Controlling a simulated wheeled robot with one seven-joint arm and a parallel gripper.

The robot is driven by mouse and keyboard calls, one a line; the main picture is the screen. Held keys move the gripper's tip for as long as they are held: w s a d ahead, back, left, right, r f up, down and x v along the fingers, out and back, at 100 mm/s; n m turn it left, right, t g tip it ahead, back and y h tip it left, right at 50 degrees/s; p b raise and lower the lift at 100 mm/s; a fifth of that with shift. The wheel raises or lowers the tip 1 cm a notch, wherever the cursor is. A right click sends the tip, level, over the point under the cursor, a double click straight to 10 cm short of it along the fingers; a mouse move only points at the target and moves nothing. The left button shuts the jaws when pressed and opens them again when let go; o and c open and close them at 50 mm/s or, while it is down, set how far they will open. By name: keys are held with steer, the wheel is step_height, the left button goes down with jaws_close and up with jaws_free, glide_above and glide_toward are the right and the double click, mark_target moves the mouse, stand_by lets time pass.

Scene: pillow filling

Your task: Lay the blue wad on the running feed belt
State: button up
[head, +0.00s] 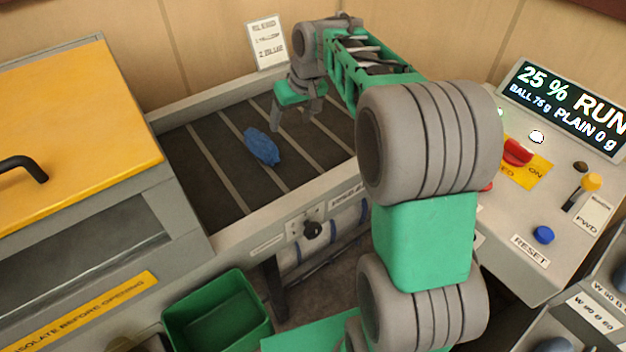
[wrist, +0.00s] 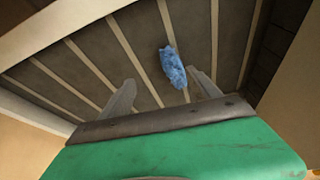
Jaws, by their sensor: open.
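The blue wad (head: 262,146) lies on the dark feed belt (head: 208,168), between pale cross slats. In the wrist view the blue wad (wrist: 172,67) lies on the belt (wrist: 205,30) just beyond my fingers. My gripper (head: 292,120) is over the belt, to the right of the wad and apart from it. In the wrist view my gripper (wrist: 163,88) has its two fingers spread with nothing held between them.
A yellow-lidded machine (head: 85,105) stands at the belt's left end. A green bin (head: 218,312) is below the belt's front wall. A control panel (head: 540,185) with a red switch is at right; the display (head: 565,105) reads "25 % RUN". A sign (head: 267,42) stands behind the belt.

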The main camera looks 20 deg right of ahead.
steer(key=s+f+m+h, duration=0.1)
steer(key=s+f, duration=0.1)
steer(key=s, duration=1.1)
steer(key=s+a+f+m, duration=0.1)
steer(key=s+f, duration=0.1)
steer(key=s, duration=1.1)
steer(key=shift+s+f+g+h, duration=0.15)
steer(key=shift+f+g+h, duration=0.15)
steer(key=shift+h, duration=0.1)
steer(key=shift+a+r, duration=0.1)
steer(key=shift+c, duration=0.5)
stand_by(2.6)
